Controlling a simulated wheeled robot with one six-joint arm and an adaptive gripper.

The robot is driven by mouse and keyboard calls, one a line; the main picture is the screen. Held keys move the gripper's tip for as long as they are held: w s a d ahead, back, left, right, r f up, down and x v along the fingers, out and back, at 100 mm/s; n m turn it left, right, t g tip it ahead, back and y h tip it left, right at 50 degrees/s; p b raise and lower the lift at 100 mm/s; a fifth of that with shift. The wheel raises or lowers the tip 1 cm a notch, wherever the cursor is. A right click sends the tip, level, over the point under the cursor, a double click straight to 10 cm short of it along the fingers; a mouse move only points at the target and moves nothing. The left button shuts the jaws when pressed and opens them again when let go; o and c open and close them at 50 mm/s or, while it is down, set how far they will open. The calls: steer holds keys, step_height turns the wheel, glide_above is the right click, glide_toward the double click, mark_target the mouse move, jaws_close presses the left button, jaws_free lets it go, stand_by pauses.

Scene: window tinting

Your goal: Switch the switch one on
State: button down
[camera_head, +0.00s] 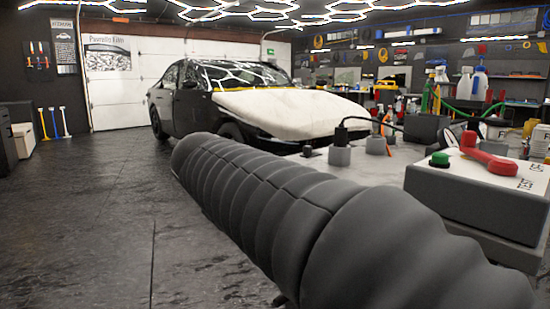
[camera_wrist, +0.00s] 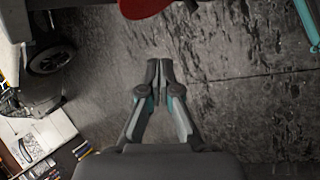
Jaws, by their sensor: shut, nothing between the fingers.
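A grey control box (camera_head: 478,190) with a pale top stands at the right in the head view. It carries a red lever (camera_head: 487,158) and a green button (camera_head: 439,159). Dark lettering on its top is partly readable as "TEST". I cannot tell from a label which switch is switch one. My gripper (camera_wrist: 158,63) shows in the wrist view, shut and empty, above the dark floor. The box does not show clearly there. A red rounded thing (camera_wrist: 146,6) is cut off at the top edge of the wrist view; I cannot tell what it is.
My ribbed dark arm crosses the head view's foreground, beside the box. A car (camera_head: 250,100) with a white-covered hood stands behind. Bottles (camera_head: 478,84) and grey cylinders (camera_head: 340,155) stand beyond the box. Open floor (camera_head: 90,220) lies at left. A wheel (camera_wrist: 50,58) shows in the wrist view.

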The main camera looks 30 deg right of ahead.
mark_target(305, 150)
steer(key=w+d+r+n+g+h+b, duration=0.3)
steer(key=w+d+r+n+h, duration=0.5)
steer(key=w+d+r, duration=0.3)
steer(key=w+r+b, duration=0.1)
steer(key=w, duration=0.3)
steer(key=shift+w+d+r+n+h, duration=0.2)
steer(key=shift+w+d+n+h, duration=0.1)
steer(key=shift+n, duration=0.1)
steer(key=x, duration=0.4)
steer(key=b+x, duration=0.1)
steer(key=x, duration=0.3)
steer(key=b+x, duration=0.1)
steer(key=x, duration=0.4)
steer(key=shift+s+d+r, duration=0.15)
steer(key=shift+d+r, duration=0.05)
steer(key=shift+r, duration=0.1)
steer(key=shift+d, duration=0.35)
steer(key=shift+r, duration=0.1)
